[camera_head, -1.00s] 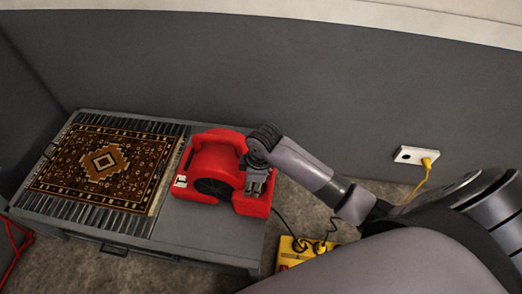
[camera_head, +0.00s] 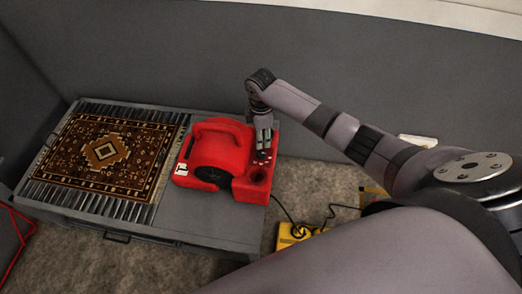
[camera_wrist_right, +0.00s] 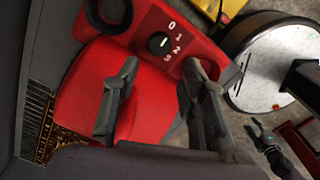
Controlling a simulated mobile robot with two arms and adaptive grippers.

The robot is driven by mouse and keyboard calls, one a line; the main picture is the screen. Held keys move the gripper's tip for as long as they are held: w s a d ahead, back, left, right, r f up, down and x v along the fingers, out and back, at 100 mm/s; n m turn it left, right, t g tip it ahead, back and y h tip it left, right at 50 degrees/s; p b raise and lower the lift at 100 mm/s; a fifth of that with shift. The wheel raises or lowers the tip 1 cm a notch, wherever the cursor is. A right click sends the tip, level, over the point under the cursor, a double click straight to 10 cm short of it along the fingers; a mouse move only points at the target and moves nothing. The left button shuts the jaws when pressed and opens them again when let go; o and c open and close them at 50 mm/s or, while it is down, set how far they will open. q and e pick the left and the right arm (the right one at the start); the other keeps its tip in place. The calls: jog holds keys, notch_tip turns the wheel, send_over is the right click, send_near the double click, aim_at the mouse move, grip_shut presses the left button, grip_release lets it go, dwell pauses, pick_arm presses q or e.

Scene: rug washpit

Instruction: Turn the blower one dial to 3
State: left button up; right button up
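The red blower (camera_head: 222,152) stands on the right part of the grey bench. In the right wrist view, its red panel (camera_wrist_right: 140,22) carries a black dial (camera_wrist_right: 160,43) with a white mark, and the figures 0, 1, 2, 3 run beside it. I cannot tell exactly which figure the mark points to. My right gripper (camera_head: 264,146) is over the panel end of the blower. Its fingers (camera_wrist_right: 161,68) are apart with nothing between them, and the dial shows just beyond the tips. A small dark shape that may be my left gripper (camera_wrist_right: 264,138) shows in the right wrist view.
A patterned rug (camera_head: 104,152) lies flat on the grey bench (camera_head: 205,228), left of the blower. A yellow box (camera_head: 292,236) with dark cables sits on the floor right of the bench. A grey wall stands behind. A dark round opening (camera_head: 258,175) is in the blower.

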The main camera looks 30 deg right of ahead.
aim_at(261, 152)
notch_tip(261, 152, down, 9)
jog(key=shift+f+b, duration=0.1)
jog(key=shift+b, duration=0.5)
jog(key=shift+c, duration=0.4)
jog(key=c, duration=0.8)
